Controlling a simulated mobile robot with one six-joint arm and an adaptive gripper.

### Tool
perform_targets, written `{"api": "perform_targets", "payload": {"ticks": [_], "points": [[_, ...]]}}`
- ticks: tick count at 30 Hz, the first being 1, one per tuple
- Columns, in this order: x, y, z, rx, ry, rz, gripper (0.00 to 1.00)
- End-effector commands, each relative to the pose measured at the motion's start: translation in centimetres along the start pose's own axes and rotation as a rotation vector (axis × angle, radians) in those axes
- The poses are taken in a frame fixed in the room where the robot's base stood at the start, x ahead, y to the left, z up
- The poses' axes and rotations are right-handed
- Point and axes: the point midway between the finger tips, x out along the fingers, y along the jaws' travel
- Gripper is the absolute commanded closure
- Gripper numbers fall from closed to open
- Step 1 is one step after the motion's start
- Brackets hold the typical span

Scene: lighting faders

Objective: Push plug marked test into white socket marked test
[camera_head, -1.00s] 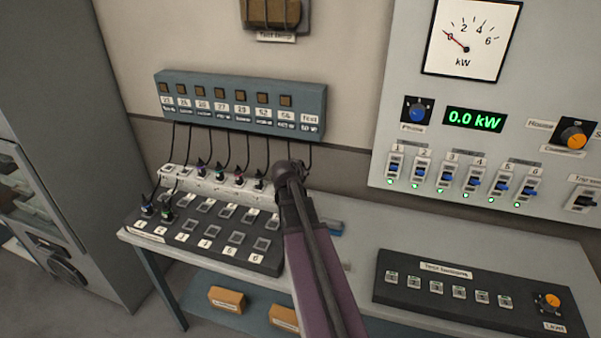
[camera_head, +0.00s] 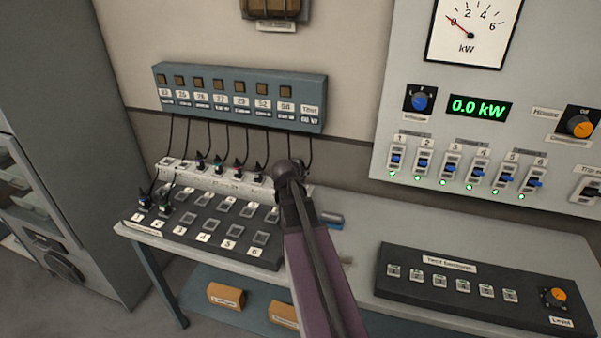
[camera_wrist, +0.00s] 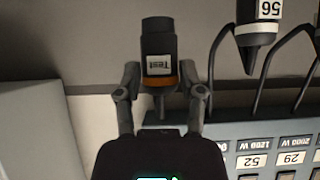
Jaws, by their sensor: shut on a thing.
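My gripper (camera_wrist: 159,78) is shut on the test plug (camera_wrist: 157,45), a dark plug with an orange band and a white label reading "Test", in the wrist view. Its cord runs back between the fingers. In the head view my wrist (camera_head: 290,172) is at the right end of the white socket rail (camera_head: 222,184) and hides my fingers and the plug. The white socket marked test cannot be made out; my arm covers that end of the rail. I cannot tell whether the plug touches a socket.
Several plugs stand along the rail, one marked 56 (camera_wrist: 256,38) close beside my gripper. Cords hang from the blue lamp box (camera_head: 240,98). A black numbered socket panel (camera_head: 190,236) is in front, and a small blue object (camera_head: 331,220) lies on the bench.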

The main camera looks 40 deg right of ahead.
Motion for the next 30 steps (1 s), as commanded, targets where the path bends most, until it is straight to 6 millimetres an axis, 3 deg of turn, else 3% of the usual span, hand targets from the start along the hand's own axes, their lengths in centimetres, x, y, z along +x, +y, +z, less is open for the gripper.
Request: {"api": "perform_targets", "payload": {"ticks": [30], "points": [[0.8,0.0,1.2,0.000,0.000,0.000,1.00]]}}
